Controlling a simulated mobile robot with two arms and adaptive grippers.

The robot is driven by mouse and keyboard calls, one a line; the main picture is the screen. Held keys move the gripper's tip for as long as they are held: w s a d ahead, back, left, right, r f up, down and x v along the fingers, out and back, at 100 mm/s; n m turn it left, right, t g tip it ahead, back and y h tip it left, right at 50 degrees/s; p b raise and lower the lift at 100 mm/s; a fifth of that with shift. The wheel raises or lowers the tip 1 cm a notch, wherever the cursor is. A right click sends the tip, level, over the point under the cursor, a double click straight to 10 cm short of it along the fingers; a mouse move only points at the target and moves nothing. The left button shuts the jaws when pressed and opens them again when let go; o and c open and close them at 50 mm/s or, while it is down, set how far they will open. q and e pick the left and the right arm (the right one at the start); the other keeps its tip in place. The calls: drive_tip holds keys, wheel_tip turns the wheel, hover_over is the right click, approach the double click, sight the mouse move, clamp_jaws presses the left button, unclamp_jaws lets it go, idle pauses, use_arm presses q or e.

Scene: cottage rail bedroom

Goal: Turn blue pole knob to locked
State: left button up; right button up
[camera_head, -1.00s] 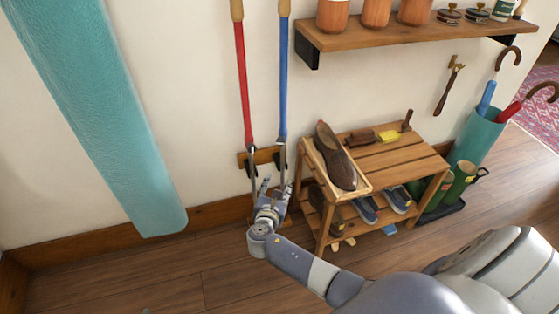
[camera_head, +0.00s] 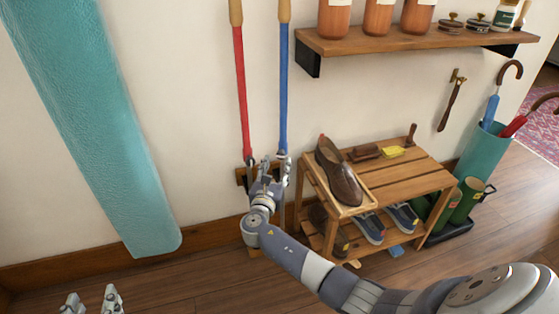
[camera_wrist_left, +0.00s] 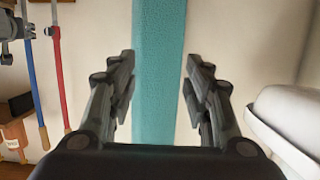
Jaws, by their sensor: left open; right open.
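The blue pole (camera_head: 283,90) hangs upright against the wall, with a wooden upper end. Its lower end, where a knob could be, is largely hidden behind my right gripper (camera_head: 275,165). That gripper is open, with its fingertips around or just in front of the pole's lower end; I cannot tell whether they touch it. The red pole (camera_head: 241,95) hangs just left of it. My left gripper (camera_head: 92,298) is open and empty at the lower left. The left wrist view shows its open fingers (camera_wrist_left: 158,80), with the blue pole (camera_wrist_left: 30,70) and red pole (camera_wrist_left: 57,75) off to the left.
A teal hanging column (camera_head: 95,120) stands out at the left, and between my left fingers in the wrist view. A slatted shoe rack (camera_head: 400,185) is close to the right of my right gripper. A wall shelf (camera_head: 420,38) with jars is above it.

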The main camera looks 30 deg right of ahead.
sight(280, 156)
drive_tip(key=b+x, duration=0.1)
drive_tip(key=x, duration=0.3)
drive_tip(key=shift+w+d, duration=0.15)
drive_tip(key=shift+d, duration=0.05)
use_arm(q)
wheel_tip(280, 156, up, 8)
drive_tip(key=w+d+t+h, duration=0.1)
drive_tip(key=t, duration=0.3)
drive_tip(key=shift+d+t+h, duration=0.2)
drive_tip(key=shift+t+h, duration=0.1)
use_arm(e)
drive_tip(key=shift+w+d, duration=0.2)
drive_tip(key=c, duration=1.1)
